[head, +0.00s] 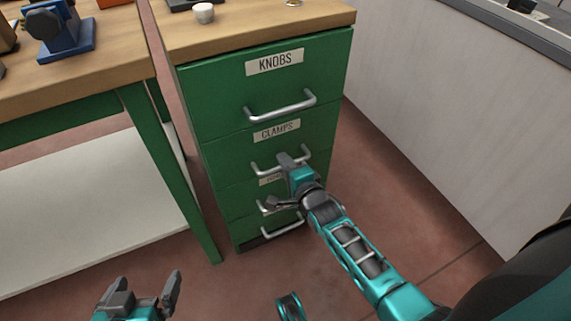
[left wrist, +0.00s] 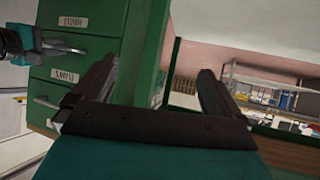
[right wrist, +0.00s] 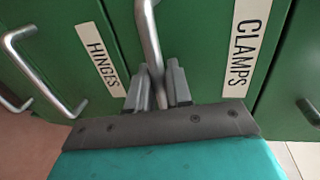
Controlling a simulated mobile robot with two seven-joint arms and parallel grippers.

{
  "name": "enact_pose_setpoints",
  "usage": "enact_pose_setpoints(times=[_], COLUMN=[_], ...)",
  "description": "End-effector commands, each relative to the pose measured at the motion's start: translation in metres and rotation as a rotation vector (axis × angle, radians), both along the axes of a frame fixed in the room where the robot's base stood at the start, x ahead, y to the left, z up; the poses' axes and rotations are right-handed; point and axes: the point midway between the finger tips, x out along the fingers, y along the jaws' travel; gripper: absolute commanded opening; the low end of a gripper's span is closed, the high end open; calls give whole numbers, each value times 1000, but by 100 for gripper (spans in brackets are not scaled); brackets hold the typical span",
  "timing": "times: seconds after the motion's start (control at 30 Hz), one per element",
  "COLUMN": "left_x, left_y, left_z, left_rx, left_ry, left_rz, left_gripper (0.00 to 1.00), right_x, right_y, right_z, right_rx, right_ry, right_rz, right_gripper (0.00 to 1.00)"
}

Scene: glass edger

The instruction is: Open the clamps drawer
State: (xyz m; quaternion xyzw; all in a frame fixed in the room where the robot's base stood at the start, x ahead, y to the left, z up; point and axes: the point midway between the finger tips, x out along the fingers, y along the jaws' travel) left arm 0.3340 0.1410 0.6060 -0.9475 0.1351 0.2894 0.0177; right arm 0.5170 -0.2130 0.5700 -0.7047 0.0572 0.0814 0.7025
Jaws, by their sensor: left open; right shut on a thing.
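The clamps drawer (head: 225,155) is the second front from the top of a green cabinet, under the KNOBS drawer. It looks flush with the cabinet. Its label reads CLAMPS (right wrist: 240,45). My right gripper (head: 292,160) is shut on the bar handle (head: 262,168) of this drawer; in the right wrist view the handle (right wrist: 149,40) passes between the fingers (right wrist: 158,85). My left gripper (head: 146,285) is open and empty, low in front of the workbench and apart from the cabinet. It also shows open in the left wrist view (left wrist: 157,80).
The KNOBS drawer (head: 230,95) is above, and the HINGES drawer (right wrist: 75,40) is below. A workbench (head: 85,70) stands left, carrying a blue vise (head: 52,35). A pale wall-like panel (head: 430,110) stands right. The floor (head: 375,165) between cabinet and panel is clear.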

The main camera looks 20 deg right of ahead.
Motion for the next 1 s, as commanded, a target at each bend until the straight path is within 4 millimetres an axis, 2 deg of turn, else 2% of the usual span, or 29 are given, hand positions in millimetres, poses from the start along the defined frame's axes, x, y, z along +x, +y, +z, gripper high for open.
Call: enact_pose_setpoints(times=[0.2,0.37,0.47,0.8,1.0], left_x=[0,1,2,-5,-4], left_y=[1,2,5,10,9], left_z=[3,17,27,58,71], left_rx=[1,3,8,21,19], left_ry=[1,-10,-16,1,-4], left_rz=[1,5,10,9,9], left_gripper=[99,99,99,99,99], right_x=[-5,-26,-49,-156,-210], right_y=[0,-1,-2,-6,-8], right_z=[1,3,5,4,2], right_rx=[0,0,0,-2,-2], right_ry=[2,6,7,9,6], right_rz=[0,0,-1,1,0], right_gripper=[0,0,0,0,0])
